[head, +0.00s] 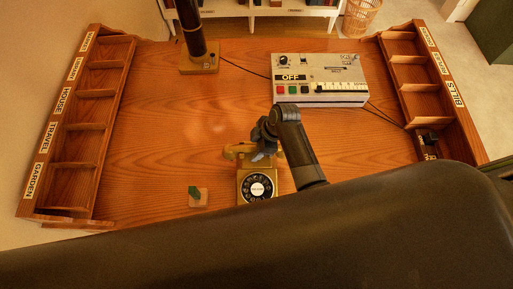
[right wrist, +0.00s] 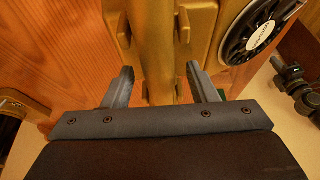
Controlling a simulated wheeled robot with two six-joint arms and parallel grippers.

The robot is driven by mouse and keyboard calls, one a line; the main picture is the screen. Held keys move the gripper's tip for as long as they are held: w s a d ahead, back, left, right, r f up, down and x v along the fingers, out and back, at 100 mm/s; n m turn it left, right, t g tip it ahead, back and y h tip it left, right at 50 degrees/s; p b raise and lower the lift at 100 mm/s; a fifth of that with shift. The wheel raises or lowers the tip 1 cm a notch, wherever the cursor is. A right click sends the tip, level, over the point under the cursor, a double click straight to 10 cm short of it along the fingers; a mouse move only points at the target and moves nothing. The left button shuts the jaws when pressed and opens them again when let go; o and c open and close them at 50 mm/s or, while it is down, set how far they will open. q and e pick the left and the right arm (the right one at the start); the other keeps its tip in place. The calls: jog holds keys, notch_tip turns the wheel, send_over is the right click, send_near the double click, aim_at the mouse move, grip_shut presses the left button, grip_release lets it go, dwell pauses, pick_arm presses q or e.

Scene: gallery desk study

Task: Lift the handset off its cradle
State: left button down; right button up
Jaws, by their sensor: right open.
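The brass-coloured telephone (head: 246,187) with its black dial stands near the front middle of the desk. Its handset (head: 231,153) lies across the cradle at the back of the phone, partly hidden by my right gripper (head: 264,152). In the right wrist view the dial (right wrist: 258,28) is at the upper right, and the handset's bar (right wrist: 157,60) runs up between the two apart fingers of the right gripper (right wrist: 161,84). There is a gap on both sides of the bar. Brass cradle prongs (right wrist: 184,25) stand beside it. My left gripper does not show in the head view.
A grey control box (head: 318,92) with an OFF sign stands behind, and a dark post on a wooden base (head: 199,66) stands at the back. A small block with a green mark (head: 198,197) lies left of the phone. Labelled racks (head: 75,130) line both sides. The desk's left middle is clear.

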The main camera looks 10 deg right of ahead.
jog(key=shift+f, duration=0.1)
dwell(0.3)
grip_shut()
dwell(0.4)
